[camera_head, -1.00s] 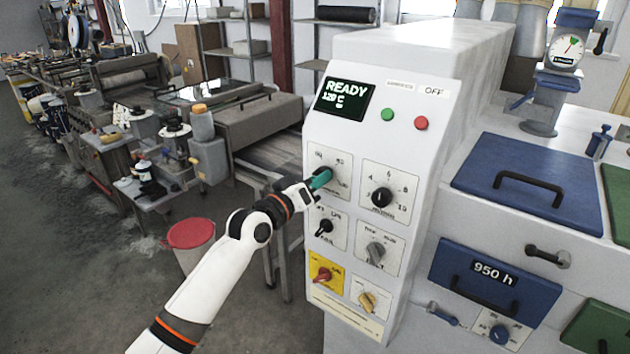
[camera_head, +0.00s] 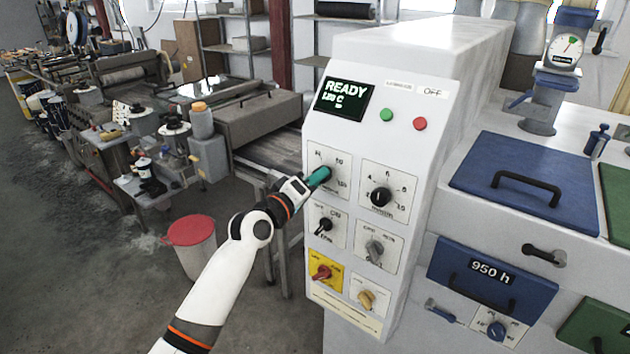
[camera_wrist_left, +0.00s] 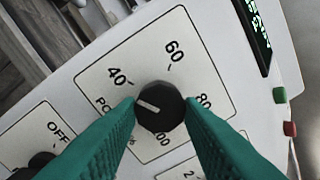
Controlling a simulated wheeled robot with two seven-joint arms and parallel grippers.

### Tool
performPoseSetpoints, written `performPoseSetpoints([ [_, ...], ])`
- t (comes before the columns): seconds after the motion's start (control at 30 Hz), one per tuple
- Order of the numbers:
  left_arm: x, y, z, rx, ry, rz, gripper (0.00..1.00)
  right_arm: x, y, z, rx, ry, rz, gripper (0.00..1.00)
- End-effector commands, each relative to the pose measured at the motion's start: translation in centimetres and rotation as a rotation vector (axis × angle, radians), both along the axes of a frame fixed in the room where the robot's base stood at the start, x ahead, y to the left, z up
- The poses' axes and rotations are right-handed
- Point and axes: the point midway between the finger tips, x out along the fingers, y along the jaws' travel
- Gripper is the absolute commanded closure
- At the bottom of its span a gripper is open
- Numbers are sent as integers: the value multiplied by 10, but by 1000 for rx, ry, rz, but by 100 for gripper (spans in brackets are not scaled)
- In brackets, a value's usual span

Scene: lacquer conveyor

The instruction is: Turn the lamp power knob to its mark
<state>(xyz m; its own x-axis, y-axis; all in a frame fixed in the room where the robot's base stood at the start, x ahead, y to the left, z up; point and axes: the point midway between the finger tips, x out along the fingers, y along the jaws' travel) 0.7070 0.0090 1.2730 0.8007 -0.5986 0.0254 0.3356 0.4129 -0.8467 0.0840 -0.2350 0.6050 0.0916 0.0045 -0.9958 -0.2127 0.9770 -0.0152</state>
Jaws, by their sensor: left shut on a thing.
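The lamp power knob (camera_wrist_left: 160,107) is a round black knob with a white pointer line, on a white plate (camera_wrist_left: 98,78) marked 40, 60, 80 and 100. In the wrist view the pointer faces left, a little below the 40. My left gripper (camera_head: 318,178) has teal fingers and is shut on the knob, one finger on each side. In the head view it reaches the upper left dial of the white control panel (camera_head: 345,140), and its fingers hide most of the knob. I see no distinct coloured mark on the dial. My right gripper is not in view.
Close by on the panel are another black knob (camera_head: 381,197), a grey knob (camera_head: 374,250), a red knob (camera_head: 321,272) and a green button (camera_head: 386,115). The display (camera_head: 342,99) reads READY. A red-topped bin (camera_head: 192,231) stands on the floor at left.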

Motion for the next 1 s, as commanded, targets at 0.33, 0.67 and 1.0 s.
performPoseSetpoints([
  [0.33,0,-1,-3,2,6,-1,45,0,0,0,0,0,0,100],
  [0.67,-2,1,-1,1,1,0,45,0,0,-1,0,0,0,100],
  [1.0,-45,33,-6,2,1,0,45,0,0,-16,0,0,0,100],
])
